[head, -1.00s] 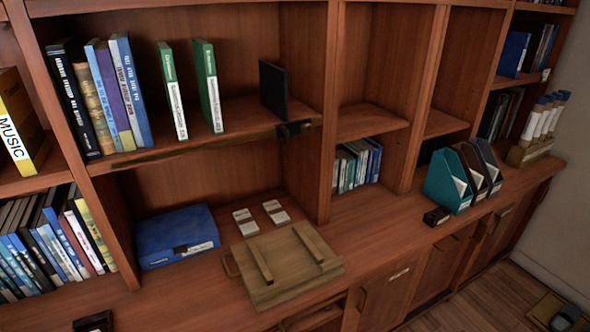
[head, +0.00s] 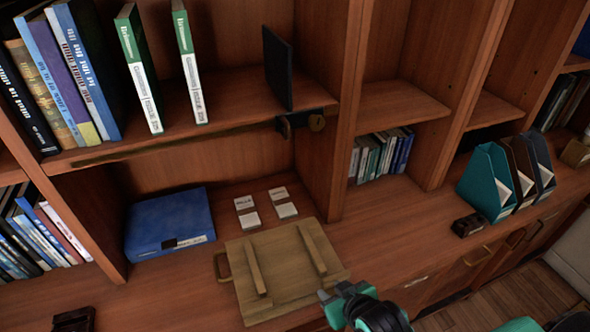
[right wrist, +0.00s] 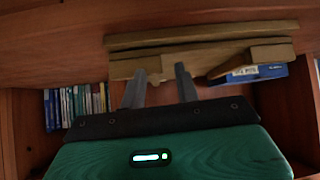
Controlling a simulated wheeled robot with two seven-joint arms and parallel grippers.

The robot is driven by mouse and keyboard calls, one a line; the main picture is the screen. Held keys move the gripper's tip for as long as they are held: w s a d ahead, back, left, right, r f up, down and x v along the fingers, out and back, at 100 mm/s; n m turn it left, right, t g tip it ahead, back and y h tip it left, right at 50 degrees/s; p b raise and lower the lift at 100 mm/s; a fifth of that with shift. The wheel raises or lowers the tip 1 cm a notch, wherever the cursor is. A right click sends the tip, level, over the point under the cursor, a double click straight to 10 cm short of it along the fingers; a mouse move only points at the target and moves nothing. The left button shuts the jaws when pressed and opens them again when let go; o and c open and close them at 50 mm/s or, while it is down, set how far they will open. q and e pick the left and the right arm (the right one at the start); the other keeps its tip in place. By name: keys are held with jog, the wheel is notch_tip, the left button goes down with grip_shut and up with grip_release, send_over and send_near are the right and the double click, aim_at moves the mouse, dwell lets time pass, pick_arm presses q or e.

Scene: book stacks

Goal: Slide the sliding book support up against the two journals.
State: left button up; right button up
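The sliding book support is a thin black upright plate (head: 278,68) on the upper shelf, with a dark bracket (head: 300,120) at the shelf's front edge. The two journals, a green-and-white left one (head: 140,72) and a green-and-white right one (head: 188,62), stand to its left. They are apart from each other, and a wide gap separates the right one from the plate. My right gripper (head: 330,294) is low at the front, by the wooden board's right corner, well below the support. In the right wrist view its two fingers (right wrist: 160,80) are apart with nothing between them. My left gripper is out of view.
A wooden board with two slats (head: 277,262) lies on the counter, with a blue box (head: 168,222) and small white-labelled blocks (head: 247,212) behind it. A dark rail (head: 180,142) runs along the shelf edge. Teal and dark file holders (head: 488,182) stand right. A vertical divider (head: 345,110) rises right of the support.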

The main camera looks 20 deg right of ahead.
jog(key=w+a+r+t+y, duration=0.1)
jog(key=w+r+t, duration=0.5)
jog(key=w+r, duration=0.15)
jog(key=t+y, duration=0.4)
jog(key=t, duration=0.7)
send_near(289, 134)
jog(key=shift+n, duration=0.4)
jog(key=p+x, duration=0.5)
jog(key=x, duration=0.4)
jog(key=shift+w+r, duration=0.15)
jog(key=shift+r, duration=0.2)
jog(key=shift+w+a+r+p, duration=0.15)
jog(key=shift+w+r+p, duration=0.2)
jog(key=shift+w, duration=0.15)
jog(key=shift+c, duration=0.4)
grip_shut()
